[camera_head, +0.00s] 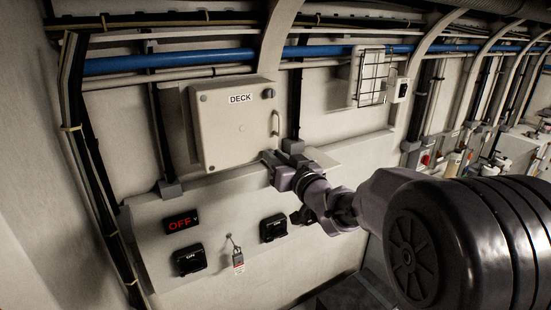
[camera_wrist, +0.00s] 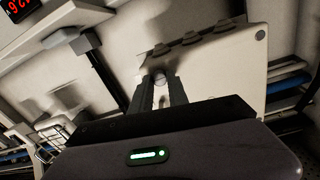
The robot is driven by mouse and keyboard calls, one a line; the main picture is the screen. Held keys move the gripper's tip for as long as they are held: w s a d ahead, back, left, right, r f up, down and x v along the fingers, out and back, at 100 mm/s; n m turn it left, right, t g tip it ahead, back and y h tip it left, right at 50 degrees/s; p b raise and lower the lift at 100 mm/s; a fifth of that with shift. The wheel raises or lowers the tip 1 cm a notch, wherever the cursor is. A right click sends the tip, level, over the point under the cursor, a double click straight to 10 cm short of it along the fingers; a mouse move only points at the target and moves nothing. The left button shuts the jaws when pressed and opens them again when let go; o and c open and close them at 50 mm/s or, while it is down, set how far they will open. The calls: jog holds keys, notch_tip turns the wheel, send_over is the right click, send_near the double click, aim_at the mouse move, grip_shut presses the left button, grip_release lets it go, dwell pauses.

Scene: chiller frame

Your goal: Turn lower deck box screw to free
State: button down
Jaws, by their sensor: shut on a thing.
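The deck box (camera_head: 230,135) is a pale grey wall cabinet with a "DECK" label; it also shows in the wrist view (camera_wrist: 225,65). My gripper (camera_head: 272,160) is at the box's lower right corner. In the wrist view, the two dark fingers (camera_wrist: 161,86) are shut on a small pale round screw head (camera_wrist: 160,79) at the box's corner. The fingers hide most of the screw, so how far it is turned cannot be told. In the head view my gripper hides this screw. Another round screw (camera_wrist: 260,35) shows at a different corner in the wrist view.
Blue pipes (camera_head: 170,62) run above.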

jog(key=shift+f, duration=0.1)
jog(key=n+b, duration=1.6)
jog(key=n, duration=0.2)
jog(key=shift+y+b, duration=0.3)
jog(key=shift+b, duration=0.1)
jog(key=c, duration=1.3)
grip_release()
